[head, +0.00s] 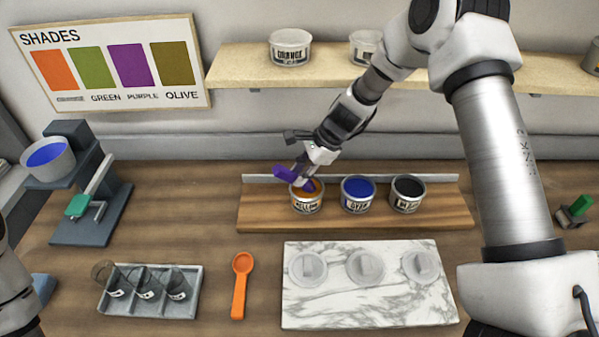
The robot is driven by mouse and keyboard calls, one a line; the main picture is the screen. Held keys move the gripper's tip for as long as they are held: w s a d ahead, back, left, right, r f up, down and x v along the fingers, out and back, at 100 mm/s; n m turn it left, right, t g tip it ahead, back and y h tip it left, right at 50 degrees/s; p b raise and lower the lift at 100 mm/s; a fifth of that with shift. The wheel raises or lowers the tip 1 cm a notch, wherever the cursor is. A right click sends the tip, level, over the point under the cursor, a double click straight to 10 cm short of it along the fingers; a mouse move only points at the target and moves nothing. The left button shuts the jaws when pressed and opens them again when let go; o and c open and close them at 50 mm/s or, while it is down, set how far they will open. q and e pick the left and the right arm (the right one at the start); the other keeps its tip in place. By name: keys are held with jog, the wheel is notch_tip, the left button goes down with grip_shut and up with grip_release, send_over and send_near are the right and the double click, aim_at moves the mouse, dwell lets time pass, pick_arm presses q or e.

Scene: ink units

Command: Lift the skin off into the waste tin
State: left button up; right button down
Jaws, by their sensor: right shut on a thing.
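My right gripper (305,165) reaches down over the leftmost tin on the wooden stand. It is shut on a purple tool (284,173), which tilts down towards that tin's mouth. This tin (307,206) holds orange-yellow ink. The tool's lower end is at the ink's surface or just above it; I cannot tell which. No separate skin can be made out. A blue-ink tin (358,206) and a dark-ink tin (408,206) stand open to its right. I cannot pick out a tin marked as waste. My left gripper is out of view.
A marble slab (370,310) with three clear lids lies in front of the wooden stand (270,218). An orange spoon (240,290) and a grey tray (192,308) of glass cups lie left of it. A blue-filled bowl (48,172) sits on a stand at far left.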

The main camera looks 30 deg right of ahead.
jog(key=shift+w, duration=0.1)
notch_tip(320, 180, up, 5)
jog(key=p, duration=0.4)
jog(key=shift+r, duration=1.1)
dwell(0.8)
